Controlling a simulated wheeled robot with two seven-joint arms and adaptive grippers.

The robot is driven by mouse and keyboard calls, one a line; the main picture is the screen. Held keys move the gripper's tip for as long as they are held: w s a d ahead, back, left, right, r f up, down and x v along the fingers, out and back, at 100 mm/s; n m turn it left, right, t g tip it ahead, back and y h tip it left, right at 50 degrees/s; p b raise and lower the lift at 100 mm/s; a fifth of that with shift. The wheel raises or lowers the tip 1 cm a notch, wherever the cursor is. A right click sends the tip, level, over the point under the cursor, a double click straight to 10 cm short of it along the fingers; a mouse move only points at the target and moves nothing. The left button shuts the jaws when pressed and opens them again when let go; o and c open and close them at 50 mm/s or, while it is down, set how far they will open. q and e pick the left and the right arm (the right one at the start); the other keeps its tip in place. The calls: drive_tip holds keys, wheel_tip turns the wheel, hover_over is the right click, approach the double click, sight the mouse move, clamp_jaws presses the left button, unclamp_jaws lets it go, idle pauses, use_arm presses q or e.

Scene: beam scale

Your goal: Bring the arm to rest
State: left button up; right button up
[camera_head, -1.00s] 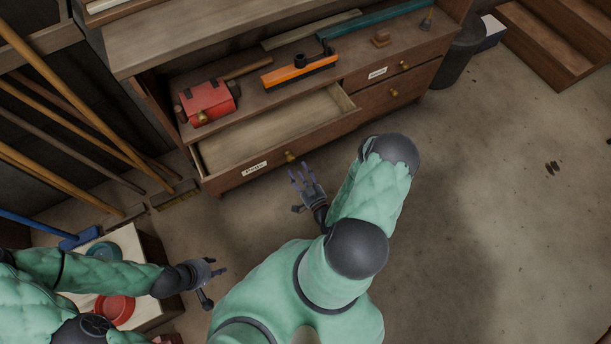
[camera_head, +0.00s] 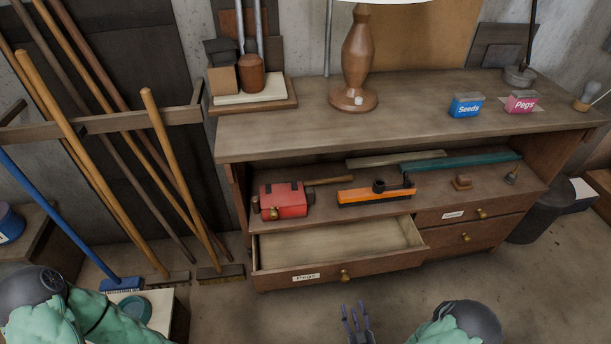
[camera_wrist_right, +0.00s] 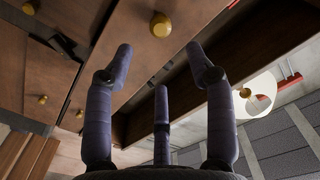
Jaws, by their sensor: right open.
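My right gripper (camera_head: 356,310) is at the bottom of the head view, in front of the cabinet and below its open drawer. Its fingers are spread and nothing is between them. In the right wrist view my right gripper (camera_wrist_right: 160,62) has its fingers apart, facing wooden drawer fronts with a brass knob (camera_wrist_right: 160,25). My right arm's green sleeve and dark joint (camera_head: 470,320) are at the bottom edge, to the right of the gripper. My left arm (camera_head: 70,315) is at the bottom left; its gripper is out of frame.
The drawer (camera_head: 340,247) labelled Pegs is pulled out and looks empty. A red box (camera_head: 283,201) and an orange tool (camera_head: 376,196) lie on the shelf above it. Seeds (camera_head: 466,105) and Pegs (camera_head: 521,102) boxes stand on top. Brooms lean at left.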

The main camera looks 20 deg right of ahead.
drive_tip(key=w+a+f+n+g+y+p, duration=0.2)
drive_tip(key=w+a+n+g+y, duration=0.1)
drive_tip(key=w+a+g+y, duration=0.5)
drive_tip(key=s+a+r+n+g, duration=0.1)
drive_tip(key=s+a+r+g, duration=0.8)
drive_tip(key=a, duration=0.5)
drive_tip(key=shift+s+a+r+p, duration=0.25)
drive_tip(key=shift+s+r+p, duration=0.35)
drive_tip(key=shift+s, duration=0.65)
drive_tip(key=shift+r, duration=0.15)
